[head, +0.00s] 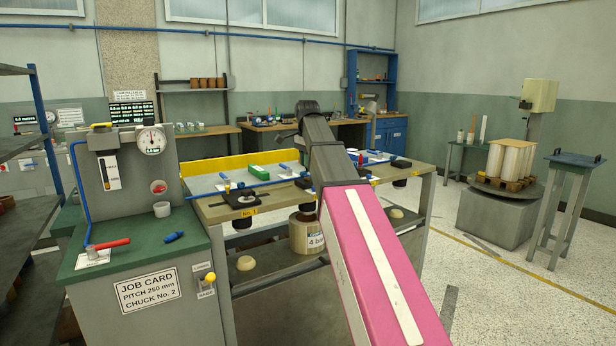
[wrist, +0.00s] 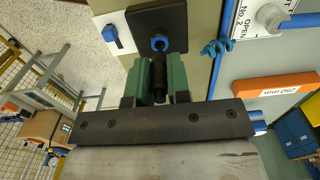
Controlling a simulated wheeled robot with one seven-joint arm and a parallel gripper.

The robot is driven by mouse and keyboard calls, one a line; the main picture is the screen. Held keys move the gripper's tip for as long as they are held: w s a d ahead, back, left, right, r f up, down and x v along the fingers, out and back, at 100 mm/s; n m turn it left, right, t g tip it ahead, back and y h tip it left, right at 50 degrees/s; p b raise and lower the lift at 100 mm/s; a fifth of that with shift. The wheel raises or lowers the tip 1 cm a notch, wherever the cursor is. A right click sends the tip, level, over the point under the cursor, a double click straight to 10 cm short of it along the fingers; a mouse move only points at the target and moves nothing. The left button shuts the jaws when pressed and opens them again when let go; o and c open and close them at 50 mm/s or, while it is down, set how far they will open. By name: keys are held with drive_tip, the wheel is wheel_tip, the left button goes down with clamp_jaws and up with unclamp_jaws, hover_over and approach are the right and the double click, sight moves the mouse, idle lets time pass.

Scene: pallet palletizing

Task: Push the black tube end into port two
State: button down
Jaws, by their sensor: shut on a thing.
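In the wrist view my gripper (wrist: 164,66) has its two green fingers close together, shut on a narrow dark piece that looks like the black tube end (wrist: 181,82). Just beyond the fingertips a blue ring (wrist: 160,43) sits on a square black plate (wrist: 147,20). It looks like a port, and a label reading "No 2" is on the grey panel to its right. I cannot tell whether the tube end touches the ring. In the head view my arm hides the gripper and this spot.
In the head view the workbench (head: 215,210) carries another black plate (head: 243,198) and a green block (head: 258,171). A green-topped cabinet (head: 135,255) stands left.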

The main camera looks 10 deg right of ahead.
drive_tip(key=shift+f, duration=1.25)
idle(0.7)
drive_tip(key=c, duration=1)
unclamp_jaws()
drive_tip(key=shift+r, duration=0.1)
